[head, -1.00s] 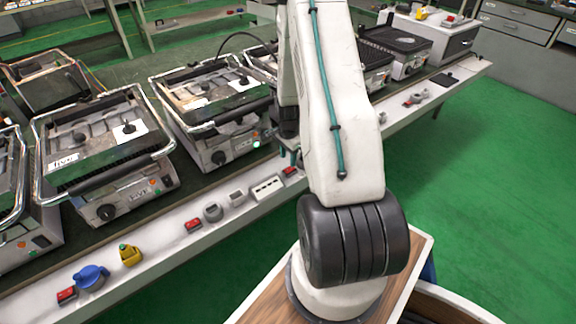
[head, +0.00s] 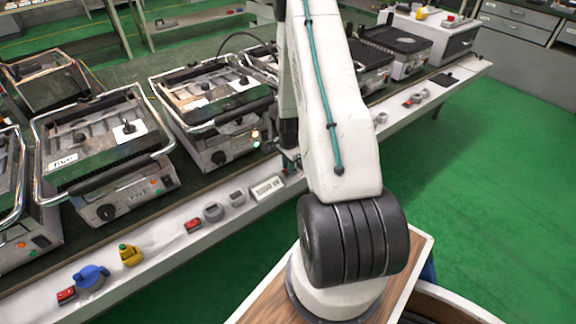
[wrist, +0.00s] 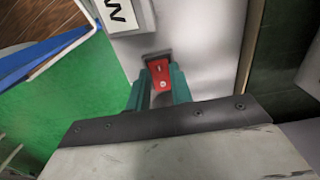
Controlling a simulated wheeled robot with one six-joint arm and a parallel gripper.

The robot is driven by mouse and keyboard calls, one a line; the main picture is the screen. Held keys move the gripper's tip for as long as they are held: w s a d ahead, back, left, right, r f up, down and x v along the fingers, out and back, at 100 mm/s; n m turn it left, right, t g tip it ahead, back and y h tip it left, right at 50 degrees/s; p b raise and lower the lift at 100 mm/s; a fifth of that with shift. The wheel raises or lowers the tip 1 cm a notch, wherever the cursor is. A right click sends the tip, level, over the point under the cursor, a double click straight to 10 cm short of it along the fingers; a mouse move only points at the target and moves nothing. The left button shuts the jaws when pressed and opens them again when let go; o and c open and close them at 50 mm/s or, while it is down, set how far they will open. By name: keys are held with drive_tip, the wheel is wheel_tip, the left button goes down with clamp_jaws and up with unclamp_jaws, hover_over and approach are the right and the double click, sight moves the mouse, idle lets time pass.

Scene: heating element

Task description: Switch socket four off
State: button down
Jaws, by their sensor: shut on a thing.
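A red rocker switch (wrist: 160,74) sits in a dark frame on the pale strip in the wrist view. My gripper (wrist: 159,88) has its two teal fingers on either side of the switch, shut on it. In the head view my gripper (head: 290,168) is at the strip's front, mostly behind my arm, and hides this switch. A white box with black lettering (head: 268,188) is just left of it; part of the box also shows in the wrist view (wrist: 117,14). I cannot read a socket number.
Other red switches (head: 193,225) (head: 66,295), a blue plug (head: 91,278) and a yellow plug (head: 130,255) line the strip. Contact grills (head: 215,110) (head: 105,160) stand behind. Green floor (head: 470,190) lies open at the right.

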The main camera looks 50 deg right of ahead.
drive_tip(key=shift+s+d+t+y, duration=0.1)
drive_tip(key=shift+d+t+y, duration=0.1)
drive_tip(key=shift+y, duration=0.55)
drive_tip(key=shift+d+t+y, duration=0.1)
drive_tip(key=shift+d+y, duration=0.05)
drive_tip(key=shift+y, duration=0.6)
drive_tip(key=c, duration=1.2)
unclamp_jaws()
drive_tip(key=shift+c, duration=0.2)
drive_tip(key=v, duration=0.7)
drive_tip(key=shift+r, duration=0.4)
